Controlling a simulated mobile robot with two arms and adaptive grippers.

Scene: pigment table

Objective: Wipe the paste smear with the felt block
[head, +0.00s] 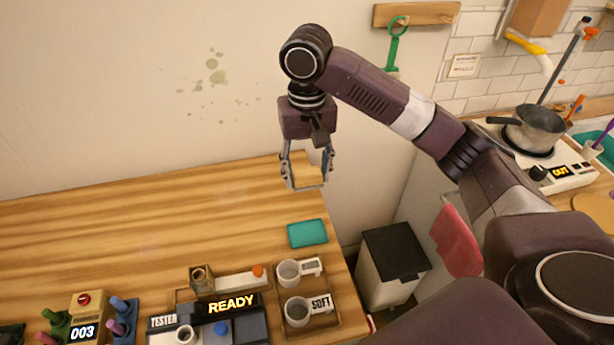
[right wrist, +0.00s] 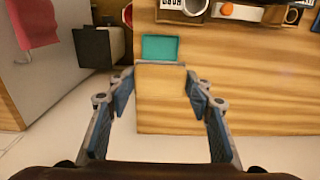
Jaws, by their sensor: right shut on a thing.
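My right gripper (head: 307,178) is above the far right corner of the wooden table. Its fingers are apart but closed on a pale tan block with a grey edge, which I take to be the felt block (head: 308,184). In the right wrist view the felt block (right wrist: 161,82) spans the space between the fingertips (right wrist: 160,88) and blends with the wood behind it. A faint pinkish patch on the table (head: 150,247), left of the gripper, may be the paste smear; it is too faint to be sure. My left gripper is not in view.
A teal pad (head: 307,233) lies near the table's right edge. A tray with two cups (head: 306,325), a READY display (head: 232,304) and a tester (head: 164,322) stand in front. A bin (head: 394,254) stands beyond the edge. The table's middle is clear. Olive spots (head: 217,76) mark the wall.

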